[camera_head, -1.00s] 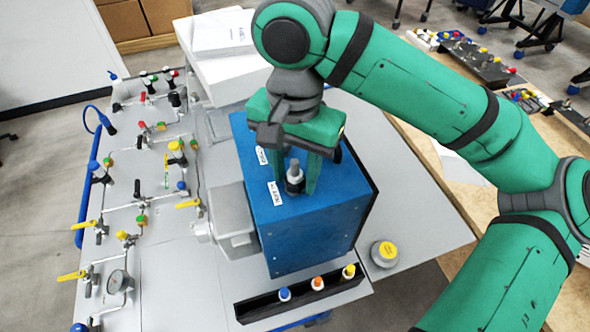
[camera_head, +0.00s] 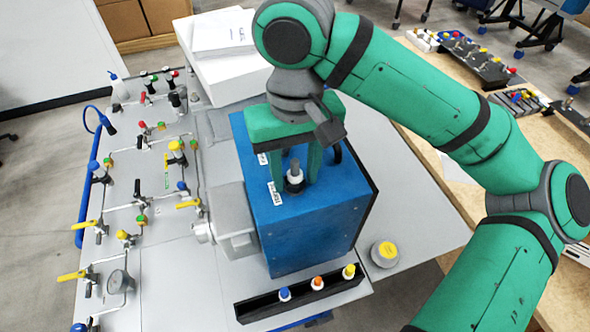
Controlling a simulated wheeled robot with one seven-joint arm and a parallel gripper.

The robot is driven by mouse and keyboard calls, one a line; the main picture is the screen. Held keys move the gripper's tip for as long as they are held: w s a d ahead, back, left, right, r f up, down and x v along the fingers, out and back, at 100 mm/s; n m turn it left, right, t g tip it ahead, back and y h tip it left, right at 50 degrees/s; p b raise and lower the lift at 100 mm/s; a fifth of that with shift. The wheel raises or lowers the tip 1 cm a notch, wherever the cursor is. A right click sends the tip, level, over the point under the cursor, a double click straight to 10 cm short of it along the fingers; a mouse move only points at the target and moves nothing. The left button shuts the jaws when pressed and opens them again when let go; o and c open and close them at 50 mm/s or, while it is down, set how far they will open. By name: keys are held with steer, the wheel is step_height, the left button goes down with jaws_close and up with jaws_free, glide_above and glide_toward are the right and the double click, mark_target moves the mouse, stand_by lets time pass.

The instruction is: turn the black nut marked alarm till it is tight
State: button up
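The blue box (camera_head: 310,230) stands on the grey panel table. On its top a fitting (camera_head: 295,178) stands upright, with a grey stem, a white collar and a dark ring at its base. A white label (camera_head: 275,194) lies beside it and another (camera_head: 262,159) lies further back; I cannot read which says alarm. My gripper (camera_head: 296,168) points down over the box top, one finger on each side of the fitting. The fingers look apart from it, with gaps showing. A dark curved part (camera_head: 337,153) shows behind the right finger, partly hidden.
A black rack (camera_head: 255,309) with blue, orange and yellow capped bottles lies in front of the box. A grey, yellow-topped round piece (camera_head: 385,253) sits at the right. A pipe panel with valves (camera_head: 140,215) fills the left.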

steer(key=c, duration=0.9)
steer(key=shift+o, duration=0.2)
steer(key=m, duration=0.4)
steer(key=shift+m, duration=0.4)
steer(key=m, duration=0.4)
steer(key=shift+m, duration=0.3)
steer(key=o, duration=0.7)
steer(key=shift+m, duration=0.5)
steer(key=shift+o, duration=1.4)
steer(key=shift+r, duration=5)
